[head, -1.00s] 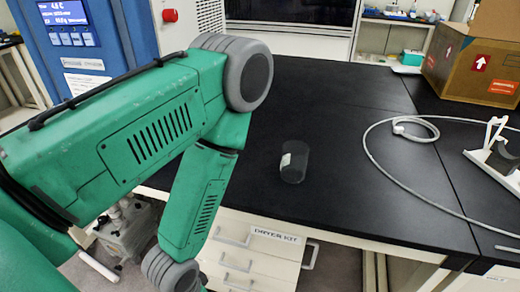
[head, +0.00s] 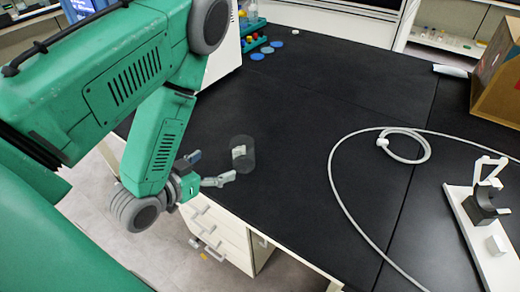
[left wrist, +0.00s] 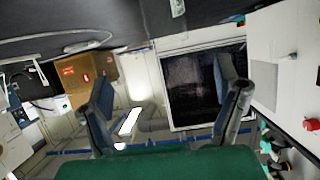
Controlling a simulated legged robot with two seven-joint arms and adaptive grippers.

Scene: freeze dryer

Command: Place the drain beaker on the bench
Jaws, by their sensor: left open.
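The drain beaker (head: 243,153) is a clear, dark-looking cylinder with a pale label. In the head view it stands on the black bench (head: 300,110), near the bench's front left edge. My left gripper (head: 212,170) is open and empty, just left of the beaker and apart from it. The left wrist view shows its two fingers (left wrist: 168,100) spread wide with nothing between them. The beaker is not clearly seen in the left wrist view. My right gripper is not in view.
A pale hose (head: 340,190) lies coiled on the bench to the right. A white stand with a black holder (head: 482,208) is at the far right, near a cardboard box (head: 498,85). Blue discs (head: 267,50) lie at the back. The bench middle is clear.

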